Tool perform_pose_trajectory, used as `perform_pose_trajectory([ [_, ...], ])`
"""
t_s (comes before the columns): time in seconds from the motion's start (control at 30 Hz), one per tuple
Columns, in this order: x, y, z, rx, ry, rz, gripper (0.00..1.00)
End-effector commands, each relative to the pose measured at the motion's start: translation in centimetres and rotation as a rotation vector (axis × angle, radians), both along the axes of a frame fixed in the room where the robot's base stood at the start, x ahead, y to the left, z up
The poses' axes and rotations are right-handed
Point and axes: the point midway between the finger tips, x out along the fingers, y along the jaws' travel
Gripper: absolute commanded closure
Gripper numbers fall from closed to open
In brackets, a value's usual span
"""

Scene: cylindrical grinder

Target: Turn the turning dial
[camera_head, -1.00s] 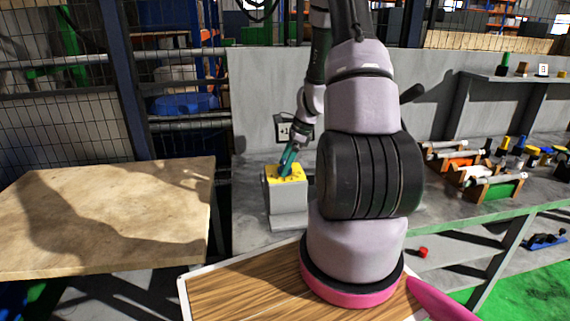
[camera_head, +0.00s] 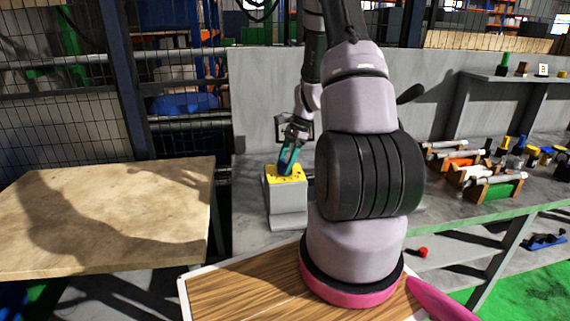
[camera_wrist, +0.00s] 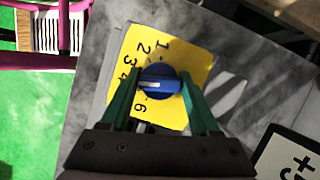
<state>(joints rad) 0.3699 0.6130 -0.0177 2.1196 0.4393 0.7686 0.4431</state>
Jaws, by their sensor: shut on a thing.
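The turning dial (camera_wrist: 158,82) is a round blue knob with a white mark, on a yellow plate (camera_wrist: 190,55) with black numbers. The white mark points left in the wrist view, toward the number 4. My gripper (camera_wrist: 159,84) has its two green fingers on either side of the dial and is shut on it. In the head view my gripper (camera_head: 289,160) reaches down onto the yellow top (camera_head: 272,180) of a grey box (camera_head: 288,203); the dial itself is hard to make out there.
A wooden table (camera_head: 100,215) stands at the left. Holders with rollers and coloured tools (camera_head: 490,188) stand on the grey bench at the right. A grey wall (camera_head: 255,100) rises behind the box. A small red object (camera_head: 423,252) lies on a lower shelf.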

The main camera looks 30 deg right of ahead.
Motion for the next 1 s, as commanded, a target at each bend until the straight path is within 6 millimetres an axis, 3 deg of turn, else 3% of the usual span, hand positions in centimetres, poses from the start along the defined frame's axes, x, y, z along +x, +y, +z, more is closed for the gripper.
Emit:
perform_pose_trajectory([
  [0.07, 0.0, 0.0, 0.0, 0.0, -0.001, -0.002, 0.93],
  [0.1, 0.0, 0.0, 0.0, -0.001, -0.001, -0.002, 0.26],
  [0.13, 0.0, 0.0, 0.0, 0.0, -0.001, -0.002, 0.15],
  [0.17, 0.0, 0.0, 0.0, 0.0, -0.001, -0.002, 0.1],
  [0.57, 0.1, -0.3, 0.6, -0.001, -0.003, -0.002, 0.1],
  [1.0, 0.0, -3.3, 8.0, -0.002, -0.004, -0.003, 0.1],
])
